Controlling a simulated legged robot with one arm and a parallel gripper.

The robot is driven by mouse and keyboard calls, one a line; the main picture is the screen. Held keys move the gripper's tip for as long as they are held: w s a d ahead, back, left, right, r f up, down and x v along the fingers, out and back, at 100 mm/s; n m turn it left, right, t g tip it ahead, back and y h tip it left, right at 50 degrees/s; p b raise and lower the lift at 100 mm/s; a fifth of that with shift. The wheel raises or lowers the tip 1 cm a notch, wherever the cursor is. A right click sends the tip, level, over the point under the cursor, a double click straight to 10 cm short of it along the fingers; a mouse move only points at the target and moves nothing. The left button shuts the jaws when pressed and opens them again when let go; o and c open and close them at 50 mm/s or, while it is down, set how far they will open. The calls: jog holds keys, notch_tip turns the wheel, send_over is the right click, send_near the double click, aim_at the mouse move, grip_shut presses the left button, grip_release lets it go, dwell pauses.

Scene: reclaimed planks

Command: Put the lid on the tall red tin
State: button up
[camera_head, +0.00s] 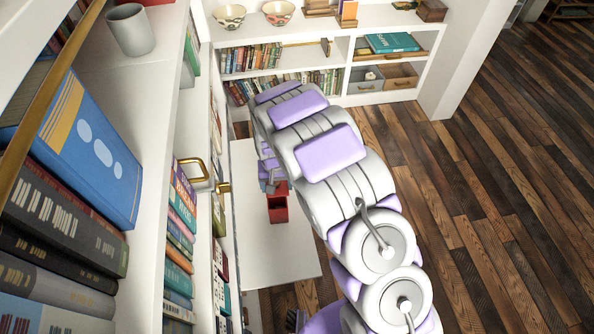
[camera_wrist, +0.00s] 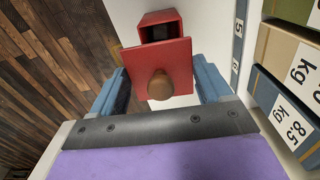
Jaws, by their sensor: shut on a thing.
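The red lid (camera_wrist: 150,62) is a square plate with a round brown knob (camera_wrist: 160,85). My gripper (camera_wrist: 161,78) has its blue fingers at two opposite sides of the lid and is shut on it. The tall red tin (camera_wrist: 174,18) shows just beyond the lid, with its square top open and dark inside. The lid hides part of the tin in the wrist view. In the head view the red tin (camera_head: 278,216) stands on a white surface, with my gripper (camera_head: 270,183) close to it, partly hidden by my arm.
The white surface (camera_head: 268,262) around the tin is mostly clear. A bookshelf with a blue book (camera_head: 85,150) and a grey cup (camera_head: 130,30) rises close on the left. Boxes marked in kg (camera_wrist: 288,115) stand at the right in the wrist view. A low white shelf (camera_head: 345,52) stands behind.

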jog(key=shift+s+a+f, duration=0.2)
jog(key=shift+a+f, duration=0.15)
jog(key=shift+d+f, duration=0.2)
jog(key=shift+f, duration=0.1)
jog(key=shift+d+f+b, duration=0.1)
jog(key=shift+f+b, duration=0.3)
jog(key=shift+f, duration=0.2)
jog(key=shift+a+f+b, duration=0.15)
jog(key=shift+f+b, duration=0.05)
jog(key=shift+f, duration=0.7)
jog(key=shift+a+f+b, duration=0.1)
jog(key=shift+f+b, duration=0.05)
jog(key=shift+f, duration=0.7)
jog(key=shift+d+f, duration=0.15)
jog(key=shift+f, duration=0.3)
jog(key=shift+r+p, duration=0.15)
jog(key=shift+p, duration=0.25)
jog(key=shift+f+p, duration=0.2)
jog(key=shift+p, duration=0.1)
dwell(0.4)
jog(key=o, duration=1.2)
